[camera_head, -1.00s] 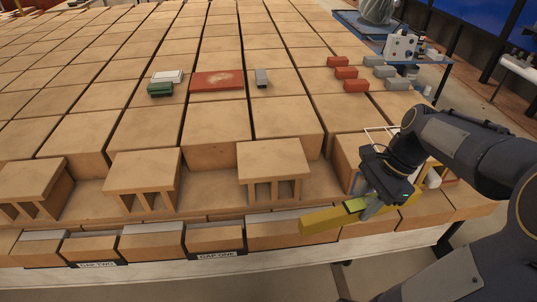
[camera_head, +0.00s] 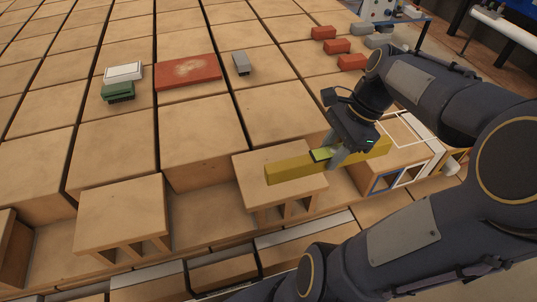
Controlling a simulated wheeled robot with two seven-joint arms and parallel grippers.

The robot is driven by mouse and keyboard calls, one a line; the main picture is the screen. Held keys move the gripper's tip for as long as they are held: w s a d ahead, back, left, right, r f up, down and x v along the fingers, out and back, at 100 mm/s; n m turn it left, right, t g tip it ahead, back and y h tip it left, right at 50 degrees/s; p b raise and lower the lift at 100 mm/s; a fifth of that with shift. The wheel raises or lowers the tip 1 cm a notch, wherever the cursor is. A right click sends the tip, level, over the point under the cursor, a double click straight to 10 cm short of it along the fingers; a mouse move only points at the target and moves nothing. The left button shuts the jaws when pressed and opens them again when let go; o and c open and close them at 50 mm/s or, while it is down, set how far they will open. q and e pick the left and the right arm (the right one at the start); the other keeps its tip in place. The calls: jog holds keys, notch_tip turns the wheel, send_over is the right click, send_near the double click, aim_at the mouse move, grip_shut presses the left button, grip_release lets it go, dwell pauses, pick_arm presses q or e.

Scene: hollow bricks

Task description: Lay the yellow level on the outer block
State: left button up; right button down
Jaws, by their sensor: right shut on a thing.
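My right gripper (camera_head: 329,158) is shut around the middle of the long yellow level (camera_head: 293,168), which has a green patch near the fingers. The level's left part shows over the top of a hollow block (camera_head: 305,190); I cannot tell whether it touches that top. Its right end reaches toward a hollow block at the right end of the row (camera_head: 415,158), which carries a white outline and a blue-edged opening. Another hollow block (camera_head: 125,208) stands further left. The pictures do not mark which one is the outer block. My left gripper is out of view.
A red slab (camera_head: 187,72), a green piece (camera_head: 117,92), a white piece (camera_head: 124,72) and a grey piece (camera_head: 241,63) lie on the large tan blocks behind. Red bricks (camera_head: 337,46) lie at the back right. My dark arm covers the lower right.

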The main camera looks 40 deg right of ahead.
jog(key=w+a+f, duration=0.1)
jog(key=w+f, duration=0.2)
jog(key=w, duration=0.1)
jog(key=w+a+f, duration=0.1)
jog(key=w+f, duration=0.2)
jog(key=w, duration=0.1)
jog(key=w+a+f+p, duration=0.1)
jog(key=w+f, duration=0.2)
jog(key=w, duration=0.1)
jog(key=shift+w+a, duration=0.2)
jog(key=shift+a, duration=0.15)
jog(key=shift+w+a+f, duration=0.1)
jog(key=shift+w+f, duration=0.1)
jog(key=shift+f, duration=0.1)
notch_tip(320, 180, down, 3)
jog(key=shift+p, duration=0.4)
jog(key=shift+f, duration=0.1)
jog(key=shift+f, duration=0.1)
jog(key=c, duration=1.1)
grip_release()
jog(key=shift+o, duration=0.2)
